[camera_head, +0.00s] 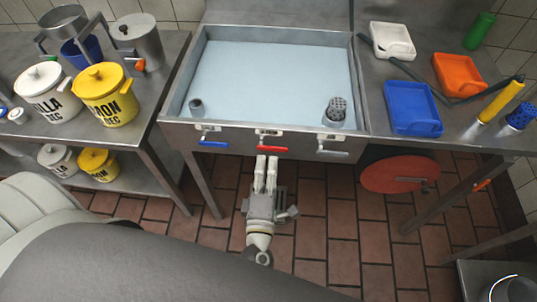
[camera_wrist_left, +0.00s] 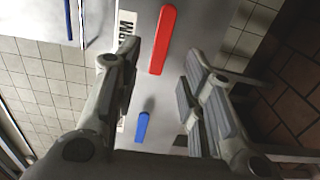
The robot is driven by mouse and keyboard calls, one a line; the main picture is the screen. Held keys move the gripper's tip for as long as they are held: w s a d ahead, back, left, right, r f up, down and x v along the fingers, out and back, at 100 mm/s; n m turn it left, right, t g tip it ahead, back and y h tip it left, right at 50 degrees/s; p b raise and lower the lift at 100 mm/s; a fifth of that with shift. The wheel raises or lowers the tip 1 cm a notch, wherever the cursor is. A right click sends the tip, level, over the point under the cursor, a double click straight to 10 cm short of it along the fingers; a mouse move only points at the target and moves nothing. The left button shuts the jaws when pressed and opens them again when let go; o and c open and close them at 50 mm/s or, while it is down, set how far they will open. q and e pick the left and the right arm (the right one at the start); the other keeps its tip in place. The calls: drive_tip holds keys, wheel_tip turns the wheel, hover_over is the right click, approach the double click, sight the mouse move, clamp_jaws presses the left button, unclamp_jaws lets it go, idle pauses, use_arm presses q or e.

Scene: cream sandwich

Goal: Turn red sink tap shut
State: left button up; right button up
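The red tap handle (camera_head: 268,150) is on the front face of the sink (camera_head: 180,88), between a blue tap handle (camera_head: 213,144) on the left and a grey one (camera_head: 332,151) on the right. My left gripper (camera_head: 266,174) is just in front of and below the red handle. In the left wrist view the red handle (camera_wrist_left: 163,40) lies ahead of the two fingers, and their gap (camera_wrist_left: 158,95) is open and empty. The blue handle (camera_wrist_left: 142,127) also shows between the fingers there. I cannot tell whether a finger touches the red handle. My right gripper is not in view.
A side table with a yellow pot (camera_head: 105,100), a white pot (camera_head: 48,98) and metal pots stands left. The right counter holds blue (camera_head: 412,108), orange (camera_head: 459,75) and white (camera_head: 392,41) trays. A red disc (camera_head: 400,174) is below it. Tiled floor is open in front.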

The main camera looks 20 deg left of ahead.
use_arm(q)
drive_tip(key=v, duration=0.6)
drive_tip(key=shift+s, duration=0.25)
drive_tip(key=s+d+f+m+g+h, duration=0.1)
drive_tip(key=s+f+m+g+h, duration=0.3)
drive_tip(key=f, duration=0.6)
drive_tip(key=d+f+m+g+h, duration=0.1)
drive_tip(key=f+m, duration=0.6)
drive_tip(key=f, duration=0.2)
drive_tip(key=s+d+f+m+g+h, duration=0.1)
drive_tip(key=s+f+m+g+h, duration=0.3)
drive_tip(key=f, duration=0.6)
drive_tip(key=s+a+f+m+g+y, duration=0.2)
drive_tip(key=s+a+f+m+g, duration=0.1)
drive_tip(key=s+a+f, duration=0.3)
drive_tip(key=s+a+f+m+g+y, duration=0.2)
drive_tip(key=s+a+f+m+g, duration=0.2)
drive_tip(key=s+a+f, duration=0.3)
drive_tip(key=s+f+m, duration=0.1)
drive_tip(key=s+f, duration=0.1)
drive_tip(key=s, duration=0.3)
drive_tip(key=shift+s+a+f+m, duration=0.2)
drive_tip(key=shift+f+m, duration=0.15)
drive_tip(key=shift+m, duration=0.05)
